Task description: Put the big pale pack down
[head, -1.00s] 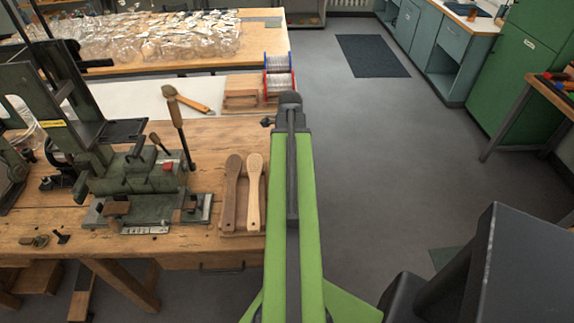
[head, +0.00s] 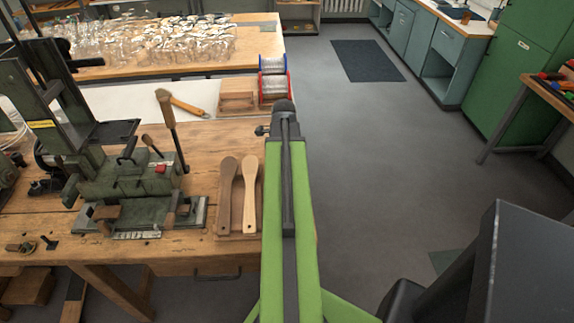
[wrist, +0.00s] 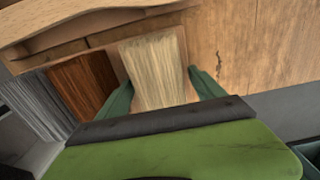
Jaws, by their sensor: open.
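The big pale pack (wrist: 152,68) is a block of cream bristles in the wrist view, between the two green fingers of my gripper (wrist: 160,90). The fingers are open, one on each side of it; a gap shows at the right finger, and I cannot tell whether the left one touches. The pack's near end is hidden behind the dark edge of my gripper. In the head view, my arm hides the gripper and the pack.
A brown bristle pack (wrist: 84,80) and a grey one (wrist: 38,100) stand left of the pale pack. A wooden piece (wrist: 90,22) lies beyond. In the head view, the workbench (head: 50,228) holds a green machine (head: 125,180) and two wooden brush bodies (head: 249,195).

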